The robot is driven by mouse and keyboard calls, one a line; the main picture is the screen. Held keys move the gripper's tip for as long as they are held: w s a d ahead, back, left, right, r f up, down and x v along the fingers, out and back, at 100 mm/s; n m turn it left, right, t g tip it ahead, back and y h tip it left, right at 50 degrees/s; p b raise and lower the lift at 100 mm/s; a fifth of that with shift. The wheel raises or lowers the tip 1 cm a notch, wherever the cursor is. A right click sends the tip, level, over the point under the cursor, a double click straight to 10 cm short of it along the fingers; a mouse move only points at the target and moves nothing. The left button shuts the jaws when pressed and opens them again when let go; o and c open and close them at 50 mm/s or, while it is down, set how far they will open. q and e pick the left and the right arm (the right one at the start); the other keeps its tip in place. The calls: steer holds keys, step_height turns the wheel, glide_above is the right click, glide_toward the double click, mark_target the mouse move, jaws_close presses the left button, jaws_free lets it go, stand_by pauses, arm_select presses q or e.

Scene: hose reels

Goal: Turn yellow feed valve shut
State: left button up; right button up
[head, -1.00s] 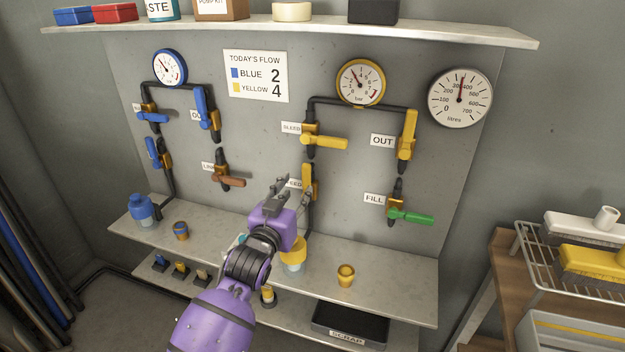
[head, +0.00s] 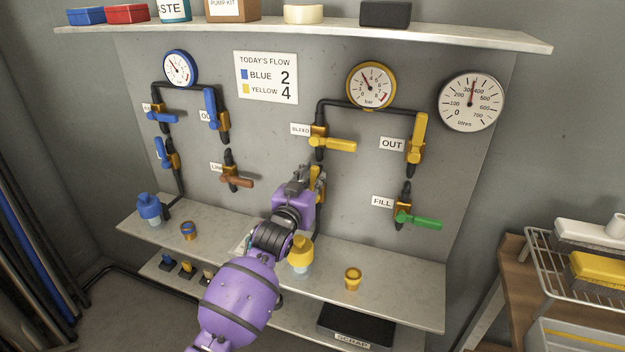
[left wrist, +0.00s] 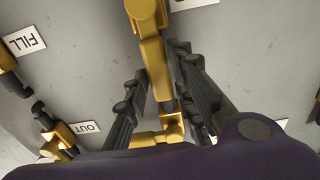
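The yellow feed valve (head: 318,180) is on the lower left pipe of the yellow circuit, below the bleed valve. Its handle stands roughly upright, along the pipe, and is partly hidden behind my left gripper in the head view. My left gripper (head: 300,178) is at this valve. In the left wrist view, the yellow handle (left wrist: 155,68) runs between the two fingers of my left gripper (left wrist: 165,75). The fingers are spread, one on each side; the right finger looks closer to it, and I cannot tell if it touches. My right gripper is not in view.
The bleed valve (head: 335,144) sits just above with its handle sideways. The yellow out valve (head: 418,138) and green fill valve (head: 415,221) are to the right.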

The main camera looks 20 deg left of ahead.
arm_select(q)
jaws_close()
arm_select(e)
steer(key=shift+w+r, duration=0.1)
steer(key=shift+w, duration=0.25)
arm_select(q)
steer(key=shift+d, duration=0.1)
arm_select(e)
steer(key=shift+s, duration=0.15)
arm_select(q)
steer(key=shift+d, duration=0.1)
steer(key=d+f+m+b, duration=0.1)
steer(key=d+f+m, duration=0.6)
steer(key=m, duration=1.1)
steer(key=shift+s+f+b, duration=0.15)
steer(key=shift+f+b, duration=0.15)
steer(key=shift+f, duration=0.15)
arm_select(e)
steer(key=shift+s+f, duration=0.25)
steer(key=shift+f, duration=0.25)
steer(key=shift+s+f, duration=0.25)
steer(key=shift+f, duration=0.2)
